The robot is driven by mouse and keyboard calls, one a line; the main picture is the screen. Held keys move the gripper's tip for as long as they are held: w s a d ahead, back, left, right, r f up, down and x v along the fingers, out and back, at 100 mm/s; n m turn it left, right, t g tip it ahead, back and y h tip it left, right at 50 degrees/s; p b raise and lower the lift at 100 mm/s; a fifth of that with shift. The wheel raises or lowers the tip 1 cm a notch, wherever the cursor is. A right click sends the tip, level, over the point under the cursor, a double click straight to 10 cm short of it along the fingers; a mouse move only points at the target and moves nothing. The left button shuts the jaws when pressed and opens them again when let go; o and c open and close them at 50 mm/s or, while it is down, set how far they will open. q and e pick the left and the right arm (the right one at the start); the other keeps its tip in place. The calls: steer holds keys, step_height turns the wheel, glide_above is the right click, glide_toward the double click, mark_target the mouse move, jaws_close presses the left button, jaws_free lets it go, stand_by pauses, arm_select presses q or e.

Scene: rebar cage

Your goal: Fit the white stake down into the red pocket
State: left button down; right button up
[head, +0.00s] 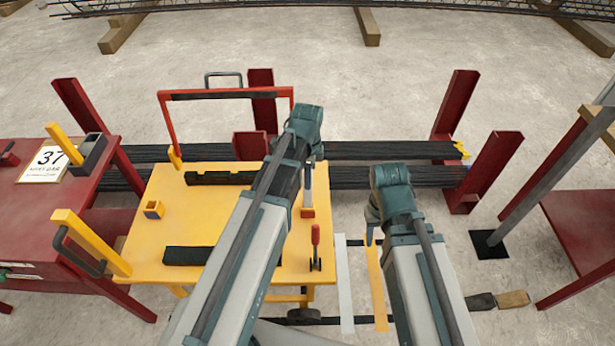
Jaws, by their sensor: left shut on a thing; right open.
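A pale, narrow upright piece (308,180), which looks like the white stake, shows just right of my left forearm, over the right part of the yellow table. A small reddish-brown block (308,212), which may be the red pocket, is directly below it in the picture. I cannot tell whether the stake is inside it or only above it. My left gripper (307,163) is shut on the pale piece, its jaws mostly hidden by my forearm. My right gripper (372,226) is open and empty, right of the table and partly hidden by its arm.
A red-handled clamp (315,245) stands on the yellow table (215,220) near its right edge. Black bars (215,178) and a small yellow block (153,209) lie on it. Red posts (455,105) and dark rebar (410,151) stand behind.

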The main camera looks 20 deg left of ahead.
arm_select(q)
steer(key=shift+f+b, duration=1.05)
steer(key=shift+f, duration=0.05)
steer(key=shift+c, duration=2.4)
jaws_free()
steer(key=shift+r, duration=0.1)
step_height(320, 180, up, 14)
steer(key=p, duration=1.4)
steer(key=shift+f, duration=0.2)
steer(key=s+d+n+y, duration=0.1)
steer(key=s+d+n, duration=0.9)
steer(key=s, duration=0.4)
steer(key=shift+s+d+n, duration=0.2)
steer(key=shift+d+n, duration=0.05)
steer(key=shift+n, duration=0.25)
